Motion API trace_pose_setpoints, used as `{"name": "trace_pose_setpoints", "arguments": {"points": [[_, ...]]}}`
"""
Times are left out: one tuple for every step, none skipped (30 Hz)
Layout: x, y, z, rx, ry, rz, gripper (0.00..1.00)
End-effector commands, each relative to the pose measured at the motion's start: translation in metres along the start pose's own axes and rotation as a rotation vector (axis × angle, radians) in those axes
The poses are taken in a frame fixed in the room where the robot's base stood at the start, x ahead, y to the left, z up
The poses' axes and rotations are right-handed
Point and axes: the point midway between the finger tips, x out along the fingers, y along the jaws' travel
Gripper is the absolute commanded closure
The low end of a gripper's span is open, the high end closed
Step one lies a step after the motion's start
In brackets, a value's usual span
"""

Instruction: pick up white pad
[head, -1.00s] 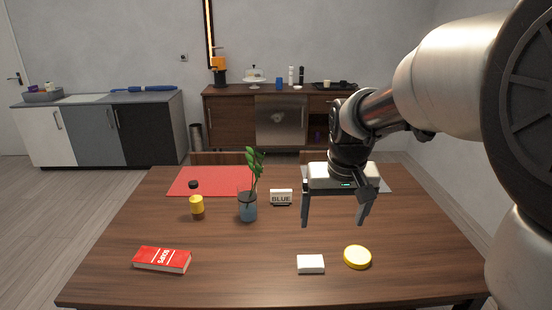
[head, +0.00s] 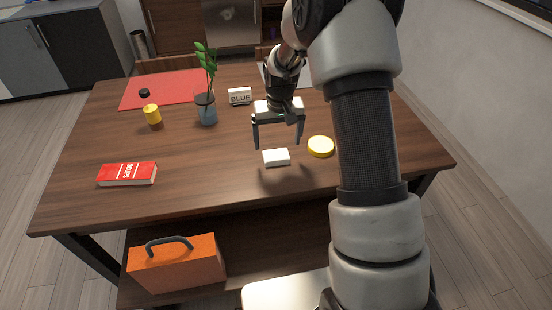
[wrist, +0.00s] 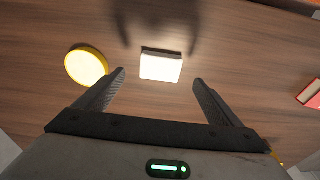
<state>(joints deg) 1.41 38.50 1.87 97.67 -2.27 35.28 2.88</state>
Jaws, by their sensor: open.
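The white pad (head: 276,158) is a small white block lying flat on the wooden table, left of a round yellow disc (head: 320,146). My gripper (head: 278,146) is open and empty, above and just behind the pad in the head view. In the wrist view the pad (wrist: 161,66) lies brightly lit beyond the open fingertips (wrist: 158,76), roughly centred between them. The fingers do not appear to touch it. Nothing hides the pad in the wrist view.
A red book (head: 127,174) lies at the left. A glass with a plant (head: 206,108), a yellow cup (head: 152,115), a BLUE sign (head: 240,96) and a red mat (head: 165,88) are farther back. An orange toolbox (head: 177,263) sits below the tabletop. Table between book and pad is clear.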

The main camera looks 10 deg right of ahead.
Motion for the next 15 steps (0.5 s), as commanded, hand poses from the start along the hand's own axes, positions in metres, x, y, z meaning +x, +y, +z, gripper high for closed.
{"name": "trace_pose_setpoints", "arguments": {"points": [[0.008, 0.0, 0.0, 0.0, -0.002, 0.0, 0.12], [0.012, 0.0, 0.0, 0.0, -0.002, 0.0, 0.12], [0.015, 0.0, 0.0, 0.0, -0.001, 0.0, 0.12], [0.017, 0.0, 0.0, 0.0, 0.0, 0.0, 0.12], [0.018, 0.0, 0.0, 0.0, 0.001, 0.0, 0.12], [0.019, 0.0, 0.0, 0.0, 0.001, 0.0, 0.12], [0.021, 0.0, 0.0, 0.0, 0.0, 0.0, 0.12], [0.024, 0.0, 0.0, 0.0, -0.001, 0.0, 0.12], [0.028, 0.0, 0.0, 0.0, -0.002, 0.0, 0.12], [0.033, -0.001, 0.001, 0.0, -0.003, 0.0, 0.12], [0.038, -0.001, 0.0, 0.0, -0.003, 0.0, 0.12], [0.044, -0.001, 0.0, 0.0, -0.003, 0.0, 0.12], [0.049, -0.001, 0.0, 0.0, -0.002, 0.0, 0.12], [0.054, -0.001, -0.001, 0.0, -0.002, 0.0, 0.12], [0.059, -0.001, -0.001, 0.0, -0.002, 0.0, 0.12]]}}
